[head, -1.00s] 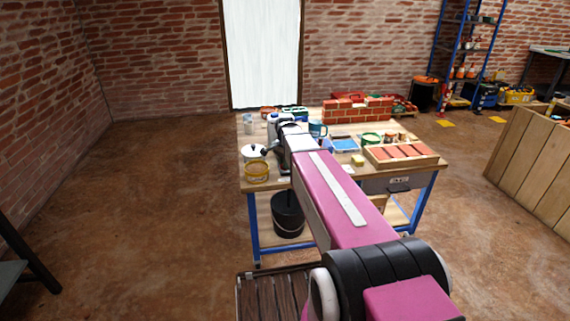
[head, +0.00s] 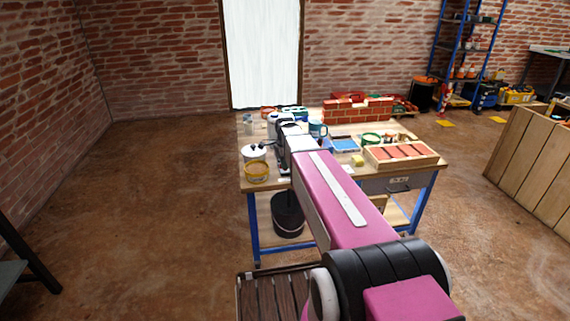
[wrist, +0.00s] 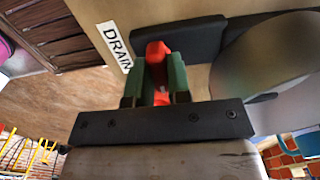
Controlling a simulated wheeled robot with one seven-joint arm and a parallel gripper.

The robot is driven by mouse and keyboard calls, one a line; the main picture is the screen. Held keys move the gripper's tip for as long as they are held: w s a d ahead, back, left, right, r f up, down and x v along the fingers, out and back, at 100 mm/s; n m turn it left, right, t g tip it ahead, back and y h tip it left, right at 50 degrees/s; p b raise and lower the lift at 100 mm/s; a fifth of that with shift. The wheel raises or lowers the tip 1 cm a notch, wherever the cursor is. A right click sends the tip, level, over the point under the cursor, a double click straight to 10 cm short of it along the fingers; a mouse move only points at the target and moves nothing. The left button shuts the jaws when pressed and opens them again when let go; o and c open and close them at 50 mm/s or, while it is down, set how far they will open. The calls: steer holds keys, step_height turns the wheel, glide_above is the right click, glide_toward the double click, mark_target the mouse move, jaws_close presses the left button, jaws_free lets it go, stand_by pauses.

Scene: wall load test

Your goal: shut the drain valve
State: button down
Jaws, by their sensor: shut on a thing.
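The drain valve shows in the wrist view as a red handle (wrist: 157,54) beside a white label reading "DRAIN" (wrist: 117,46). My gripper (wrist: 158,85) has its two green fingers on either side of the red handle and is shut on it. A dark block (wrist: 190,38) lies just behind the handle. A large grey rounded body (wrist: 265,60) is to the right. In the head view my arm hides the valve, and the fingers cannot be made out there.
The workbench (head: 350,178) carries a white lidded pot (head: 254,153), a yellow tub (head: 257,171), a small brick wall (head: 358,110) and a tray of bricks (head: 402,154). A black bucket (head: 288,214) stands on its lower shelf.

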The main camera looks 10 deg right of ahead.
stand_by(0.3)
steer(key=c, duration=1.1)
jaws_free()
steer(key=shift+o, duration=0.2)
step_height(320, 180, up, 11)
steer(key=shift+f, duration=0.1)
steer(key=s+f+n, duration=1.8)
steer(key=s+f, duration=0.1)
steer(key=s, duration=0.2)
steer(key=shift+s, duration=0.25)
